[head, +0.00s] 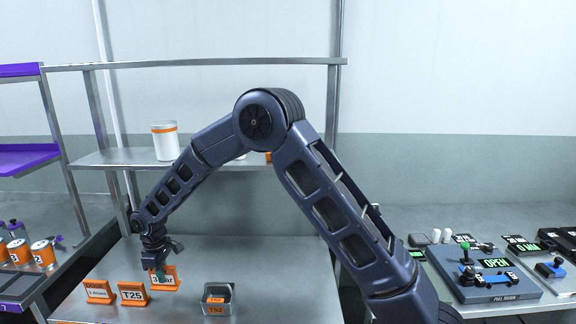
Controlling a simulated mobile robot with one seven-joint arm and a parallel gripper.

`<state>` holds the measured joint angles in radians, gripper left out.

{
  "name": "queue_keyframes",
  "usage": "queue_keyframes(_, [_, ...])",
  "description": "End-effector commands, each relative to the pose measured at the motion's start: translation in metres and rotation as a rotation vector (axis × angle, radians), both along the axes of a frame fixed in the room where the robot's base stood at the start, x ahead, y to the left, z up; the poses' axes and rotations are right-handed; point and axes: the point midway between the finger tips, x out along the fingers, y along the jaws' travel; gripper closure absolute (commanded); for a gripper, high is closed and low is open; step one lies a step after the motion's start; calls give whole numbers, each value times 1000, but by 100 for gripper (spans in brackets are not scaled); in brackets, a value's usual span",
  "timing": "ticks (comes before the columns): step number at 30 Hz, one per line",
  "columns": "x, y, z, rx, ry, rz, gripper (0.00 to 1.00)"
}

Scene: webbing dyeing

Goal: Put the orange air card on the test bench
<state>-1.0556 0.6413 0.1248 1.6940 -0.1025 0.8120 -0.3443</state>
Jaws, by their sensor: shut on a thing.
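The orange air card (170,283), with "bar" readable on it, stands at the left of the metal table, partly hidden by my gripper. My gripper (158,272) points down at the card's top and is shut on it. Whether the card's foot touches the table is not clear. At the right is a bench (395,222) with a dark panel (490,290) bearing an "OPEN" display and a green-topped lever; no label names it as the test bench.
Orange cards "T25" (133,294) and "DOSE" (98,291) stand close left of the air card. A small grey bin (213,300) with orange labels is to its right. A shelf (110,158) holds a white canister (164,141). The table's middle is clear.

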Motion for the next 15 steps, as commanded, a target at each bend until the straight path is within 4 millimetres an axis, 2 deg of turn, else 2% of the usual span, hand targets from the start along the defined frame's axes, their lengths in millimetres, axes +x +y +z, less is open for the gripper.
queue_keyframes(15, [1, 0, 84, 2, -1, -1, 100])
